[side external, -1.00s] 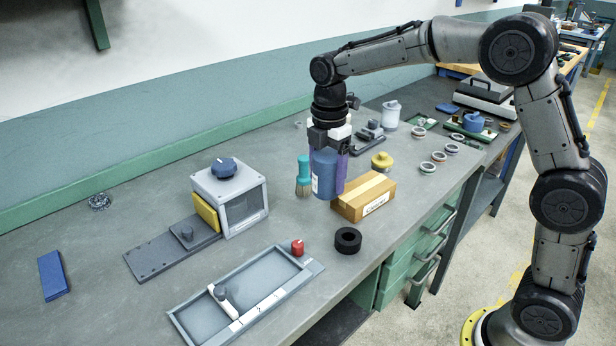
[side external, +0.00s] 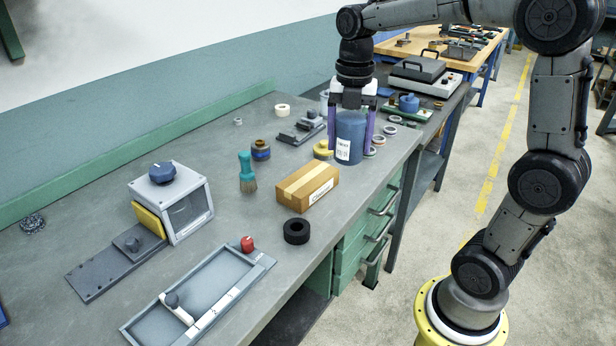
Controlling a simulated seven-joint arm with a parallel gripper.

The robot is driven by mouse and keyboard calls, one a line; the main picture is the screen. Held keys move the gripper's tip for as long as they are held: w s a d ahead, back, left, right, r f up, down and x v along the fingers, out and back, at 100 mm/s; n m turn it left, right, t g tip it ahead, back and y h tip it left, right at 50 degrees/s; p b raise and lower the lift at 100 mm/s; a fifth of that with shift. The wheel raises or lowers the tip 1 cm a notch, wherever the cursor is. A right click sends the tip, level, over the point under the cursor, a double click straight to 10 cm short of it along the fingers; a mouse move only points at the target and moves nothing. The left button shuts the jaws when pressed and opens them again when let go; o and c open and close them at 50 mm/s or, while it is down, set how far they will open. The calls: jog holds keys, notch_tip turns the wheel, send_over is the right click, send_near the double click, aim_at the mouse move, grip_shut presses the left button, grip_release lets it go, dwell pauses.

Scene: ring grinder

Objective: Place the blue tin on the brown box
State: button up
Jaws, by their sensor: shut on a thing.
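The blue tin (side external: 350,150) with a white label is upright between the purple fingers of my gripper (side external: 351,145). My gripper points straight down and is shut on it. The brown box (side external: 300,192), a carton with a tan tape strip and a white label, lies on the bench. The tin shows above and to the right of the box in the picture, past its far right end and not over its top. Whether the tin's bottom touches the bench or hangs above it, I cannot tell.
A brush with a teal handle (side external: 246,170) stands left of the box, and a black ring (side external: 296,231) lies in front. A yellow knobbed part (side external: 323,150) is close beside the tin. Several rings lie behind the tin. A grey tray (side external: 200,300) is at the front.

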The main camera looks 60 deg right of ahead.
jog(key=shift+w+d+r, duration=0.1)
jog(key=shift+d, duration=0.3)
jog(key=w+d+f, duration=0.1)
jog(key=w+f, duration=0.2)
jog(key=w, duration=0.1)
jog(key=w+d+f, duration=0.1)
jog(key=w+f, duration=0.2)
jog(key=w, duration=0.1)
jog(key=w+d+f, duration=0.1)
jog(key=w+f, duration=0.2)
jog(key=w, duration=0.1)
jog(key=shift+w+d+f, duration=0.2)
jog(key=shift+w+d, duration=0.15)
jog(key=shift+d, duration=0.05)
jog(key=shift+w+f, duration=0.2)
jog(key=shift+f, duration=1.55)
jog(key=shift+f, duration=0.1)
